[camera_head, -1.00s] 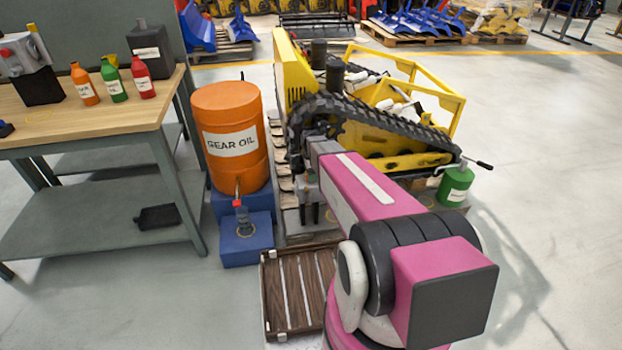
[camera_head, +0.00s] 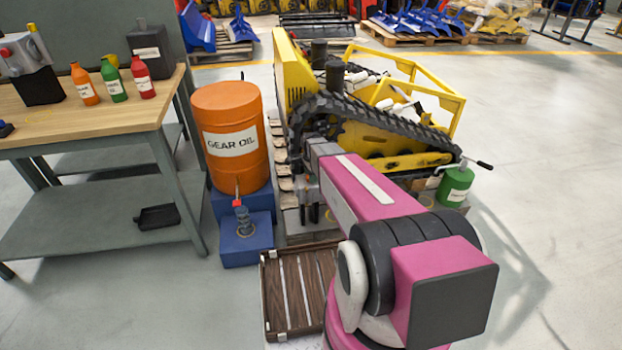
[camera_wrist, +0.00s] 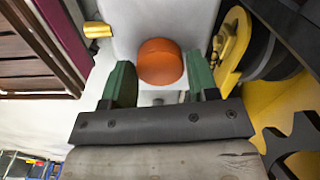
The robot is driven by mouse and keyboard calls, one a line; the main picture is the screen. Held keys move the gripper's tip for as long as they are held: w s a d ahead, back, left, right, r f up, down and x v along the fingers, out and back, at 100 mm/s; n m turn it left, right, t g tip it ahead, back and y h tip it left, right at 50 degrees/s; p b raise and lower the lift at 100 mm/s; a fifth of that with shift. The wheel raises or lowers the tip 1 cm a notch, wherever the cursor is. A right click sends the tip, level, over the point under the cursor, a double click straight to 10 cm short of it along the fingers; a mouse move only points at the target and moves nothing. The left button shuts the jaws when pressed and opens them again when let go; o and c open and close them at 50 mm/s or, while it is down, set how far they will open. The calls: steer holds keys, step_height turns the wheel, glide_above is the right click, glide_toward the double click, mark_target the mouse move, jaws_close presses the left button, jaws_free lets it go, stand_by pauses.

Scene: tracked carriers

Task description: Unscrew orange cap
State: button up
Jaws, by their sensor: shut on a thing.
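The orange cap (camera_wrist: 160,62) is round and sits on a pale grey surface in the wrist view. My gripper (camera_wrist: 161,80) has a green-padded finger on each side of the cap and is shut on it. In the head view my gripper (camera_head: 308,212) hangs beside the yellow tracked carrier (camera_head: 385,110), at its near left end. The cap cannot be seen in the head view, where my arm and the carrier hide it.
An orange gear oil drum (camera_head: 231,170) stands on a blue base left of my gripper. A workbench (camera_head: 90,122) with bottles is further left. A green can (camera_head: 455,186) stands right of my arm. The right floor is clear.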

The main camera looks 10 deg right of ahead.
steer(key=n, duration=0.3)
steer(key=shift+n, duration=0.3)
steer(key=n, duration=0.4)
steer(key=n, duration=0.7)
steer(key=shift+n, duration=1.6)
steer(key=n, duration=0.3)
steer(key=shift+n, duration=0.3)
steer(key=n, duration=0.6)
